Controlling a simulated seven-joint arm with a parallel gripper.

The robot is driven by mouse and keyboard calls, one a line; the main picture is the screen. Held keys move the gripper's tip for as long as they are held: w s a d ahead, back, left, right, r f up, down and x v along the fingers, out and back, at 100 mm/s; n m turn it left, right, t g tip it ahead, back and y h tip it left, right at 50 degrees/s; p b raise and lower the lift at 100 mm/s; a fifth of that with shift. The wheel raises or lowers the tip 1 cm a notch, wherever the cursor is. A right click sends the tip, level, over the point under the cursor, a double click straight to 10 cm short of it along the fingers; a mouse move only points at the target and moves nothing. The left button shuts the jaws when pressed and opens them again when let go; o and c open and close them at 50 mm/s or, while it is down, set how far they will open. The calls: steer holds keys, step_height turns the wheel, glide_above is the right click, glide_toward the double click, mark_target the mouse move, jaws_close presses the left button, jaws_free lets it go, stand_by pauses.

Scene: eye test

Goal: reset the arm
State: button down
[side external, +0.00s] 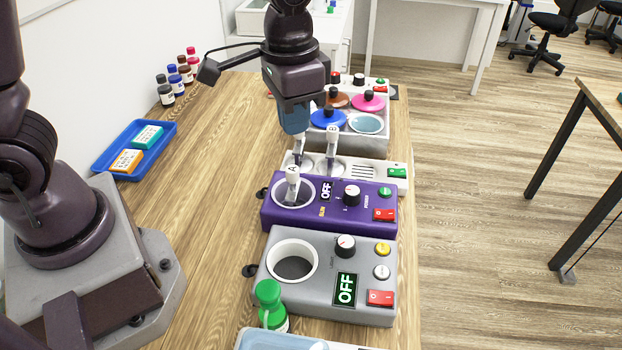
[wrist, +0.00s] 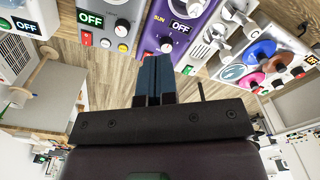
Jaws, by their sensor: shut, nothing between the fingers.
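My gripper (side external: 296,130) points down over the workbench, above and behind the purple machine. Its blue-grey fingers are together and hold nothing. In the wrist view the closed fingers (wrist: 156,62) point toward the purple machine (wrist: 192,22). In the side view the purple machine (side external: 275,214) has a round well, a knob and a display reading OFF. A white piece labelled A (side external: 292,183) stands in its well. A white piece labelled B (side external: 332,140) stands at the pale device (side external: 378,172) behind it. Whether the gripper touches anything is unclear; it looks apart from them.
A grey machine (side external: 335,255), also reading OFF, stands in front, with a green bottle (side external: 269,300) beside it. A blue tray (side external: 104,163) with two boxes and several small bottles (side external: 176,82) are left. Bare bench (side external: 215,180) lies between.

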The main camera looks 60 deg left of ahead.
steer(key=s+a+r+n+t, duration=0.2)
steer(key=s+a+r+t, duration=0.3)
steer(key=s+r, duration=0.5)
steer(key=s+a, duration=0.2)
steer(key=s, duration=0.1)
steer(key=shift+a+r, duration=0.15)
steer(key=shift+r, duration=0.1)
steer(key=shift+s, duration=0.1)
